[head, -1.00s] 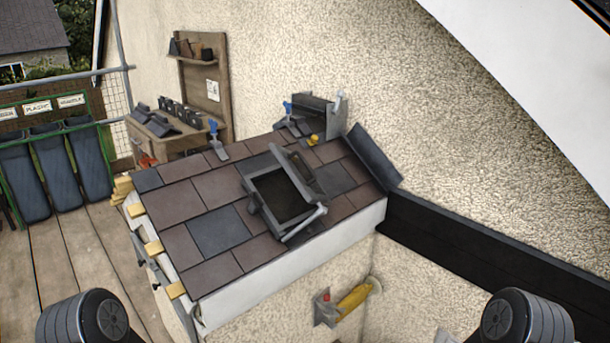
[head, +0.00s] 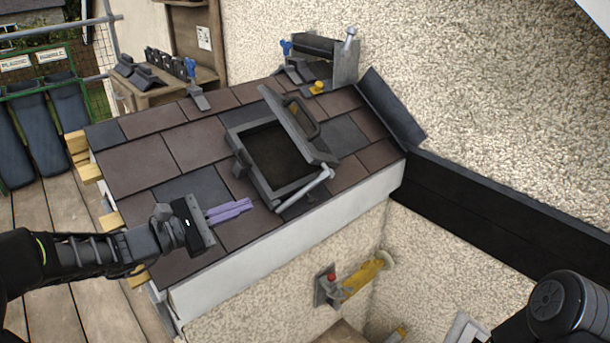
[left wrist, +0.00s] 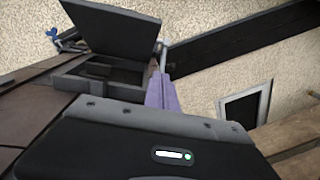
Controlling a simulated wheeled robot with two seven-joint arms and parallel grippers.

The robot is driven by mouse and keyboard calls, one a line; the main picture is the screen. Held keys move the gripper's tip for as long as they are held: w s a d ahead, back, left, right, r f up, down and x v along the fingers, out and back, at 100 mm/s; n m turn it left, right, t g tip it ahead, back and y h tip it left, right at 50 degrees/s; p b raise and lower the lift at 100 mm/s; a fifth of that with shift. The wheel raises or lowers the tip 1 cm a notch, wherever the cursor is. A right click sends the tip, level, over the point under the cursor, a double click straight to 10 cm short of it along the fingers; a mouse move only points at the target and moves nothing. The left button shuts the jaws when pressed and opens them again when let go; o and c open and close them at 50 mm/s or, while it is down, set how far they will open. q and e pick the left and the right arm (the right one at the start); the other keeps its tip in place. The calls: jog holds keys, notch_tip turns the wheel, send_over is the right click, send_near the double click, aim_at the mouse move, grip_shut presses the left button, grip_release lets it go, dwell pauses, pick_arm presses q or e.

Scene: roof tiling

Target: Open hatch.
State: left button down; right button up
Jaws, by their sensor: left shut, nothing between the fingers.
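The roof hatch has a dark grey frame (head: 238,160) set in the slate roof, with a dark opening inside. Its lid (head: 288,112) stands tilted up on the far side, so the hatch looks open. In the left wrist view the raised lid (left wrist: 112,35) stands above the frame (left wrist: 70,82). A light grey bar (head: 305,188) lies along the frame's near right edge. My left gripper (head: 232,211) is shut and empty, its purple fingers over the slates, left of and apart from the frame. The fingers (left wrist: 160,92) also show in the left wrist view. My right gripper is not visible.
A blue-handled tool (head: 193,85) and a yellow item (head: 318,88) lie on the upper roof. A dark slate (head: 392,107) leans at the right edge. A yellow-handled tool (head: 362,280) is by the wall below. Slates left of the hatch are clear.

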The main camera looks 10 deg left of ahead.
aim_at(301, 151)
pick_arm(q)
jog(key=shift+t+h, duration=0.3)
jog(key=shift+t, duration=0.4)
jog(key=r, duration=0.1)
jog(key=a+r, duration=0.1)
jog(key=w+r, duration=0.1)
jog(key=r, duration=0.1)
jog(key=shift+a+r, duration=0.1)
jog(key=shift+a, duration=0.15)
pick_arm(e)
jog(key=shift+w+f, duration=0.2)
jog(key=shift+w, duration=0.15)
pick_arm(q)
jog(key=shift+w, duration=0.1)
jog(key=s+d+r+x, duration=0.1)
jog(key=r+x, duration=0.1)
jog(key=x, duration=1)
jog(key=shift+w+d+p, duration=0.2)
jog(key=shift+d+p, duration=0.1)
jog(key=shift+p, duration=0.15)
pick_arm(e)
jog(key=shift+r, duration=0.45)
pick_arm(q)
jog(key=shift+r, duration=0.2)
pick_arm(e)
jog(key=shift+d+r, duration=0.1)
